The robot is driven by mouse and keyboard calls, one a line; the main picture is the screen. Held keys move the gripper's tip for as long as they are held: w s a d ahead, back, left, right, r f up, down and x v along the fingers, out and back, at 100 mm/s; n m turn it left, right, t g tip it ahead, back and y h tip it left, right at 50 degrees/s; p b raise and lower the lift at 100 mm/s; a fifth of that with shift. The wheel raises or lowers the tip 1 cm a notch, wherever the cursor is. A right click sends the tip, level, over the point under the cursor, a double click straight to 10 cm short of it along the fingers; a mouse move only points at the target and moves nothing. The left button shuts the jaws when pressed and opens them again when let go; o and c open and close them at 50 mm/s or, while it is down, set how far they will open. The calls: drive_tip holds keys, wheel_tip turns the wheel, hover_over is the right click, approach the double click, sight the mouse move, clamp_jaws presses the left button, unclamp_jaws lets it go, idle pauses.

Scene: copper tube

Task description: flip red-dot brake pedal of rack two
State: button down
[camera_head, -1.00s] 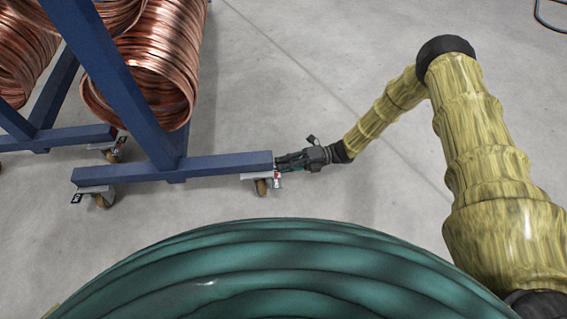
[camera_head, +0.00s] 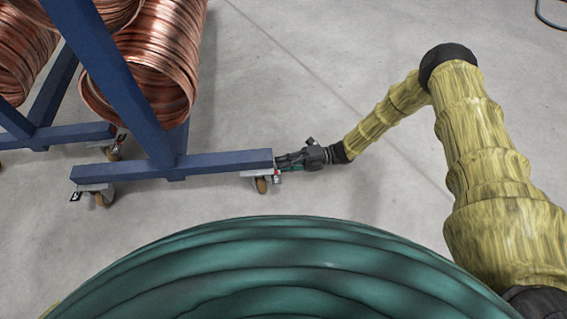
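A blue rack (camera_head: 215,163) with copper coils stands at left, its near foot beam reaching toward my arm. A caster (camera_head: 262,184) sits under the right end of that beam. A small red spot marks the brake pedal (camera_head: 277,177) at this caster. My gripper (camera_head: 283,162) is at the beam's right end, just above the pedal, with its fingers pointing left. The fingertips overlap the beam end, so I cannot tell whether they touch the pedal. The finger gap is too small to judge.
Another caster (camera_head: 102,197) with a dark pedal is under the beam's left end. A second blue foot beam (camera_head: 70,135) lies further back left. Copper coils (camera_head: 150,75) hang above. My green body fills the bottom.

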drive_tip(key=c, duration=1.7)
unclamp_jaws()
drive_tip(key=shift+d, duration=0.1)
drive_tip(key=shift+o, duration=0.2)
drive_tip(key=shift+d, duration=0.1)
drive_tip(key=v, duration=1.2)
